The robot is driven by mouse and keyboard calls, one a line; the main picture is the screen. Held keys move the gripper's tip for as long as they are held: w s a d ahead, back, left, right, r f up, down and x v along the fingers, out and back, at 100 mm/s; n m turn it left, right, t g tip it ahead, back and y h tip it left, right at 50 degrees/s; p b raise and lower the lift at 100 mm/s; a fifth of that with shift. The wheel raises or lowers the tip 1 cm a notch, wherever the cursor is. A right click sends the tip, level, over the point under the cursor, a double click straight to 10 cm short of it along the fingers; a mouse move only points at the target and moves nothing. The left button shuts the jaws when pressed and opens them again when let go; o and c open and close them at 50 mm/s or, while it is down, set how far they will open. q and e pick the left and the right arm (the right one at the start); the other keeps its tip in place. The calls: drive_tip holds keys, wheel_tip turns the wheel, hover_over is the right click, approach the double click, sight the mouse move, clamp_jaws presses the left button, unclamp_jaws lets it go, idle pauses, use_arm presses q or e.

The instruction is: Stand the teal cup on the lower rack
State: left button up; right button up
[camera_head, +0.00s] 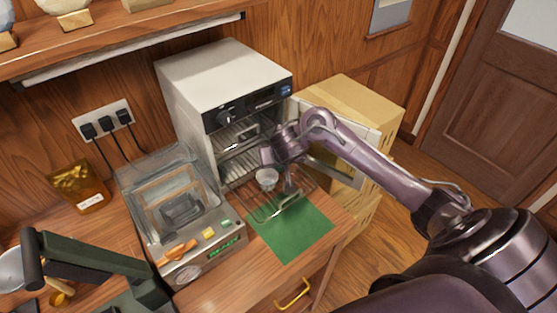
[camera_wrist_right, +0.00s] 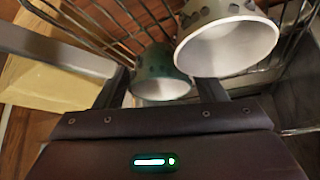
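The teal cup (camera_wrist_right: 160,72) shows in the right wrist view, dark teal outside and white inside, its mouth toward the camera. It sits between the two fingers of my right gripper (camera_wrist_right: 165,82), which appear closed on its sides. In the head view my right gripper (camera_head: 285,180) points down over the pulled-out lower rack (camera_head: 262,212), and I cannot make out the teal cup clearly there. A pale grey cup (camera_head: 266,178) stands on that rack, left of the gripper; it is close beside the teal cup in the wrist view (camera_wrist_right: 228,42). My left gripper is not in view.
The white cabinet (camera_head: 222,75) stands open, its door (camera_head: 345,130) swung right behind my right arm. A green mat (camera_head: 290,232) lies in front. A clear-lidded machine (camera_head: 180,205) stands left, with a dark green lever device (camera_head: 90,258) and gold pouch (camera_head: 77,187) beyond.

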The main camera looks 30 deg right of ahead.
drive_tip(key=shift+o, duration=0.5)
drive_tip(key=shift+r, duration=0.1)
drive_tip(key=shift+r, duration=0.3)
drive_tip(key=p+v, duration=0.9)
drive_tip(key=v, duration=0.2)
drive_tip(key=shift+s+r, duration=0.2)
drive_tip(key=shift+r, duration=0.1)
